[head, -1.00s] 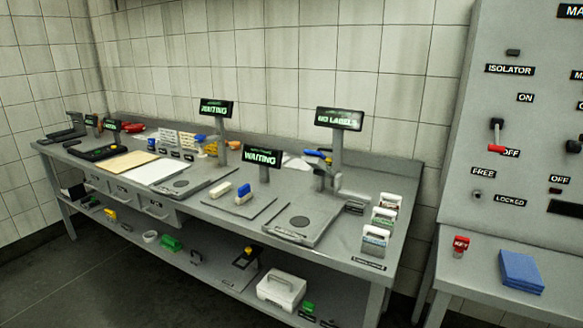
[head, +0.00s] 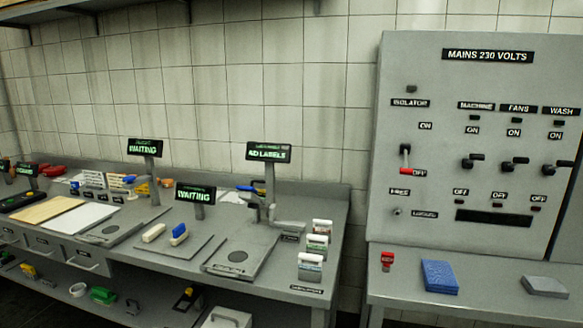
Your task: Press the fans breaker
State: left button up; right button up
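The fans breaker (head: 514,166) is a black lever on the grey mains panel (head: 460,80) at the right of the head view. It sits in the column under the FANS label (head: 518,109), between its ON and OFF labels. The machine breaker (head: 471,163) is to its left and the wash breaker (head: 556,168) to its right. The red-tipped isolator lever (head: 405,160) points down beside its OFF label. Neither of my grippers shows in the head view.
A side table (head: 400,285) below the panel holds a red key tag (head: 387,260), a blue pad (head: 439,276) and a grey block (head: 545,286). A long grey workbench (head: 325,250) with display signs, label rolls and plates fills the left. A narrow gap separates the two.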

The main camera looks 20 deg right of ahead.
aim_at(516, 163)
jog(key=l+z, duration=0.1)
jog(key=z, duration=0.45)
jog(key=i+l+z, duration=0.1)
jog(key=l+z, duration=0.25)
jog(key=i+l+z, duration=0.1)
jog(key=l+z, duration=0.25)
jog(key=l, duration=0.15)
jog(key=i+l, duration=0.15)
jog(key=l, duration=0.2)
jog(key=i+l+z, duration=0.1)
jog(key=l, duration=0.25)
jog(key=i+l+z, duration=0.1)
jog(key=i+l, duration=0.35)
jog(key=l, duration=0.25)
